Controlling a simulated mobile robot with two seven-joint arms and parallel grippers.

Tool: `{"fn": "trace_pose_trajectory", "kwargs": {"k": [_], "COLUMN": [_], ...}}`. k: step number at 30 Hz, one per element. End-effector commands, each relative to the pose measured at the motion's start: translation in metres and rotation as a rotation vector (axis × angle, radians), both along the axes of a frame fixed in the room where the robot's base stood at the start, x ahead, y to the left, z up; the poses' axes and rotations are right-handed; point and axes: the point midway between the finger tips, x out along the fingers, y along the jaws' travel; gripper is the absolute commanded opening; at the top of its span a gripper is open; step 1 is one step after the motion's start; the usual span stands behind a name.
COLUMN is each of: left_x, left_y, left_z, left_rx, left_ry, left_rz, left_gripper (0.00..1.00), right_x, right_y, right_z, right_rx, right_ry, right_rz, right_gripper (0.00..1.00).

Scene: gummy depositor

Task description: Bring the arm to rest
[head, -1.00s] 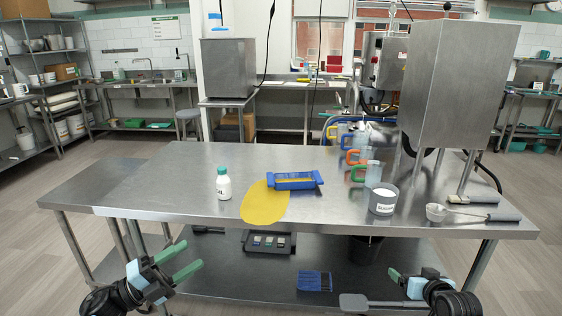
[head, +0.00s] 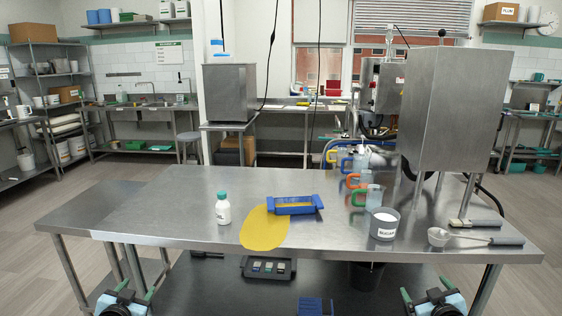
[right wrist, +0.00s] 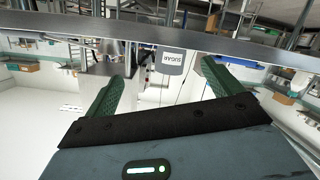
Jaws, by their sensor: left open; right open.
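My left gripper (head: 136,294) is at the bottom left of the head view, in front of the steel table and below its top. Its green fingers point up and it holds nothing. My right gripper (head: 422,297) is at the bottom right of the head view, also below the table top. In the right wrist view my right gripper (right wrist: 158,85) has its two green fingers spread wide with nothing between them. Both are apart from the table.
The steel table (head: 160,210) carries a white bottle (head: 223,210), a yellow mat (head: 262,232), a blue mould frame (head: 293,205), a grey sugar container (head: 384,224), several measuring jugs, a scoop (head: 440,237) and a brush (head: 470,223). A steel depositor (head: 440,110) stands at right. The table's left part is clear.

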Motion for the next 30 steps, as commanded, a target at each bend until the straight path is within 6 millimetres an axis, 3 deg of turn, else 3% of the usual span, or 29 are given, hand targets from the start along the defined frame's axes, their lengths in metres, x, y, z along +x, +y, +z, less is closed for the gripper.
{"fn": "trace_pose_trajectory", "kwargs": {"k": [1,5,11,18,24,30], "left_x": [-0.015,-0.044,-0.107,-0.224,-0.328,-0.411], "left_y": [-0.011,-0.029,-0.063,-0.113,-0.149,-0.173], "left_z": [-0.022,-0.055,-0.11,-0.174,-0.2,-0.203], "left_rx": [-0.007,-0.022,-0.061,-0.145,-0.226,-0.294], "left_ry": [0.029,0.072,0.158,0.298,0.413,0.504], "left_rz": [-0.014,-0.038,-0.077,-0.119,-0.13,-0.12], "left_gripper": [0.56,0.56,0.56,0.56,0.56,0.56], "right_x": [-0.015,-0.044,-0.108,-0.225,-0.329,-0.411], "right_y": [0.01,0.029,0.063,0.113,0.148,0.173], "right_z": [-0.024,-0.057,-0.112,-0.176,-0.203,-0.206], "right_rx": [0.011,0.03,0.071,0.155,0.235,0.305], "right_ry": [0.034,0.079,0.167,0.307,0.423,0.515], "right_rz": [0.013,0.036,0.074,0.115,0.125,0.117], "right_gripper": [0.91,0.91,0.91,0.91,0.91,0.91]}}
